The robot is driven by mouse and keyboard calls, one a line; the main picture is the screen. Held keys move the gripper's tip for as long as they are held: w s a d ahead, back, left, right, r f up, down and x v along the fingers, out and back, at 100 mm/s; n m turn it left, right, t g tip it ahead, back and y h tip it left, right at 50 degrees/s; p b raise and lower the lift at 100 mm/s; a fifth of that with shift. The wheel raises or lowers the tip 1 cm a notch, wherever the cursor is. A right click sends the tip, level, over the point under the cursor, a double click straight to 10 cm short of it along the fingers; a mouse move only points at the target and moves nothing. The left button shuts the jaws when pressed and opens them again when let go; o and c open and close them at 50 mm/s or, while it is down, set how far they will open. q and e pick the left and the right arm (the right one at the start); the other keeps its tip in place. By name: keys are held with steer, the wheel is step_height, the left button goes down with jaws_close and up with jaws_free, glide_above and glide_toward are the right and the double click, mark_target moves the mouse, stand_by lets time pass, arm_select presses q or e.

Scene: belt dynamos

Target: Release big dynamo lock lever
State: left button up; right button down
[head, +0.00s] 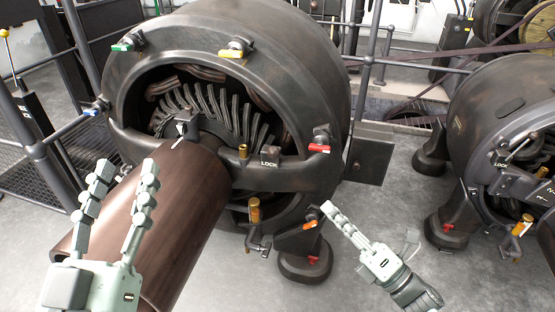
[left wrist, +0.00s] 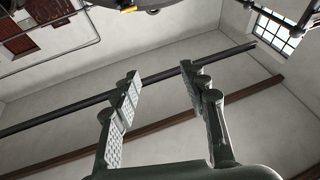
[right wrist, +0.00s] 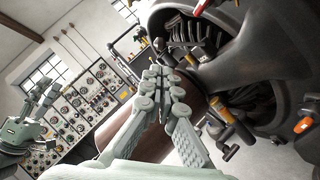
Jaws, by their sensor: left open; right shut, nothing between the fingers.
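The big dynamo (head: 330,80) fills the middle of the head view. A LOCK plate (head: 269,158) sits on its crossbar, with a small brass knob (head: 243,151) to its left. A brass-handled lever (head: 254,210) hangs below the crossbar; a brass handle also shows in the right wrist view (right wrist: 222,108). I cannot tell which brass part is the lock lever. My right gripper (head: 328,210) is shut and empty, right of the brass handle, near an orange handle (head: 311,221).
The brown cylinder (head: 190,210) juts from the dynamo's front. Coloured handles ring the housing: green (head: 122,47), yellow (head: 232,52), blue (head: 92,111) and red (head: 319,148). A smaller dynamo (head: 510,90) stands right. Railings (head: 38,150) are left. Floor between the dynamos is clear.

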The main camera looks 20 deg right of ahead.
arm_select(q)
steer(key=shift+s, duration=0.15)
arm_select(e)
steer(key=shift+s, duration=0.1)
glide_toward(278, 153)
steer(key=f+x, duration=0.1)
steer(key=x, duration=0.4)
arm_select(q)
steer(key=shift+w+a+f+g+y+p, duration=0.15)
steer(key=shift+w+f+g, duration=0.15)
steer(key=shift+f, duration=0.3)
steer(key=shift+w+f+g+y+p, duration=0.2)
steer(key=shift+f+g, duration=0.1)
steer(key=shift+f, duration=0.3)
steer(key=shift+w+a+f+g+y+p, duration=0.1)
steer(key=shift+w+f+g+y, duration=0.15)
steer(key=shift+f, duration=0.35)
arm_select(e)
steer(key=shift+x, duration=0.95)
arm_select(q)
steer(key=shift+s, duration=0.1)
arm_select(e)
steer(key=shift+r, duration=0.15)
